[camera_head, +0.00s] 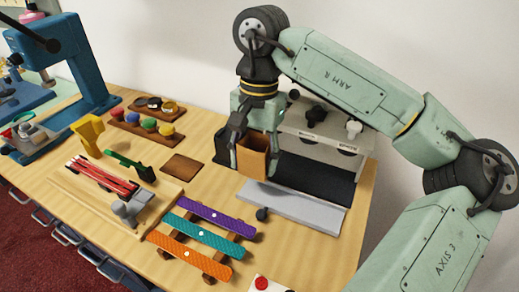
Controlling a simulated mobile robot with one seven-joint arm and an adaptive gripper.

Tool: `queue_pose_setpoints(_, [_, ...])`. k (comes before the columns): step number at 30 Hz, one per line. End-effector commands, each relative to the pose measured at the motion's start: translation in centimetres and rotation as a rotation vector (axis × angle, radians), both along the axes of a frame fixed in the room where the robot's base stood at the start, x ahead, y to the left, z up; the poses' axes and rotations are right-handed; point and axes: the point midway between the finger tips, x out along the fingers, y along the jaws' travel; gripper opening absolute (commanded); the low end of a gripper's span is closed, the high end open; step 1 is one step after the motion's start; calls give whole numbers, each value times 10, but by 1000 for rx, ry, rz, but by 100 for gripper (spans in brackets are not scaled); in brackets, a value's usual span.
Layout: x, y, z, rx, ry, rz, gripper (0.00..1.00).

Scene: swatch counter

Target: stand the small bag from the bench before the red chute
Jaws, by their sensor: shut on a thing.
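A small brown open-topped bag (252,162) is upright in my gripper (255,146). My gripper points down, with its fingers shut on the bag's sides near the top. The bag is in front of the white unit, over the edge of the dark mat; I cannot tell whether its base touches anything. No chute in view is clearly red. The white unit (298,123) at the back has dark and white knobs, and my gripper hides its left part. A red slatted piece (100,177) lies in a wooden tray at the left.
A grey strip (290,203) with a dark knob lies before the dark mat (315,181). Purple, teal and orange bars (203,240) lie in front. A brown square pad (182,168), a yellow stand (88,132), racks of coloured pots (148,124) and a blue machine (78,70) are leftward.

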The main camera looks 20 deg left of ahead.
Motion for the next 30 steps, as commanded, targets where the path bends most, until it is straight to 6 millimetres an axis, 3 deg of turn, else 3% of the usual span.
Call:
queue_pose_setpoints(15, [0, 0, -48, 0, 0, -1, 38])
queue_pose_setpoints(30, [0, 0, -53, 0, 0, -1, 38])
